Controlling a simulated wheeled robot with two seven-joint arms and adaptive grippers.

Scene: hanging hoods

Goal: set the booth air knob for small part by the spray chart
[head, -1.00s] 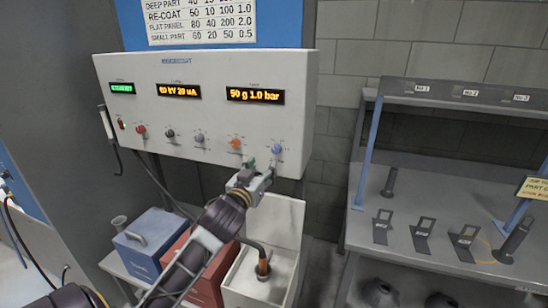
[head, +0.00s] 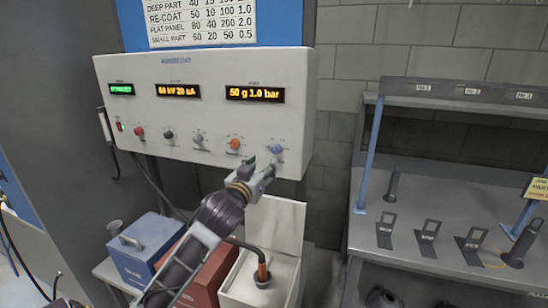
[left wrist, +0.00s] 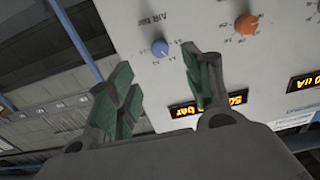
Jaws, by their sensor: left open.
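The blue air knob (head: 277,149) is at the lower right of the white control panel (head: 210,128). It also shows in the left wrist view (left wrist: 160,47), under an "AIR bar" label. My left gripper (head: 262,168) is open just below and left of the knob, apart from it. In the left wrist view its green-padded fingers (left wrist: 160,82) stand apart with the knob beyond them, between their tips. The right display (head: 255,94) reads 50 g 1.0 bar. The spray chart (head: 204,20) above has a SMALL PART row reading 60, 20, 50, 0.5. My right gripper is not in view.
An orange knob (head: 235,144) sits left of the blue one, with a red knob (head: 139,132) further left. Below stand a blue box (head: 147,250), a red box (head: 215,275) and a white bin (head: 285,275). A grey bench (head: 400,240) with stands is at right.

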